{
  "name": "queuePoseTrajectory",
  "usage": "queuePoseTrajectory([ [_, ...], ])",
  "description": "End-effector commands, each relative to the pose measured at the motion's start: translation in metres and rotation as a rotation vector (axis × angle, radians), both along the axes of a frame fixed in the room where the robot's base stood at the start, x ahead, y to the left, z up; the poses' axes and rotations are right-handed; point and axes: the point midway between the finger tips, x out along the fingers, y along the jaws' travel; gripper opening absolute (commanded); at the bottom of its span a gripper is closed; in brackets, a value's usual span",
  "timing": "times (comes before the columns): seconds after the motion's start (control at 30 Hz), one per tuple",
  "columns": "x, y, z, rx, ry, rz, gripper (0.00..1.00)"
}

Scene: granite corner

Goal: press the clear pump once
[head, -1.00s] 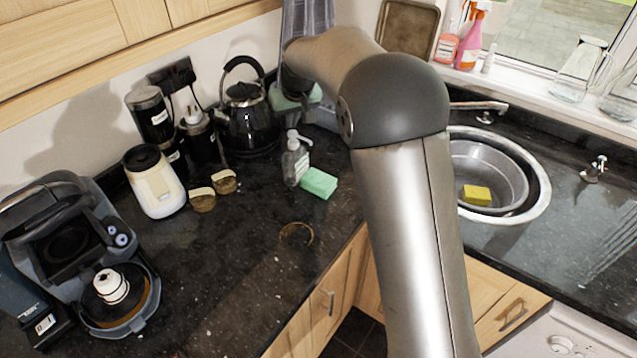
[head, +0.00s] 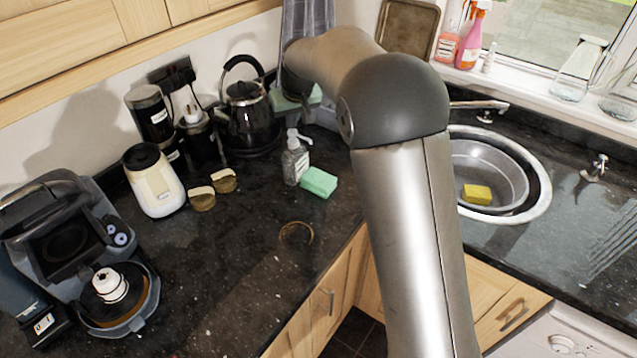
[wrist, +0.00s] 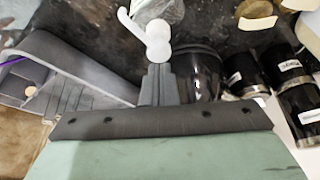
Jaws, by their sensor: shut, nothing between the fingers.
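The clear pump (head: 295,166) is a clear bottle with a white pump head, upright on the dark counter in the head view, left of my arm. In the wrist view its white head (wrist: 154,38) shows at the top centre, with part of the clear bottle beyond it. My gripper (wrist: 159,72) shows in the wrist view with its dark fingers together and empty. The fingertips appear close to the white head; I cannot tell whether they touch it. In the head view, my green-grey hand is partly visible behind the pump, and the fingertips cannot be made out.
A green sponge (head: 319,182) lies right beside the pump. A black kettle (head: 249,120) and dark canisters (head: 150,115) stand behind to the left. The counter in front is mostly clear.

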Motion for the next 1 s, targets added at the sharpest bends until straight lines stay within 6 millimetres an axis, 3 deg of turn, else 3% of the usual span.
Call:
queuePoseTrajectory([
  [0.63, 0.000, 0.000, -0.026, 0.000, 0.002, -0.001, 0.00],
  [1.0, 0.000, 0.000, -0.020, -0.002, 0.004, 0.000, 0.00],
])
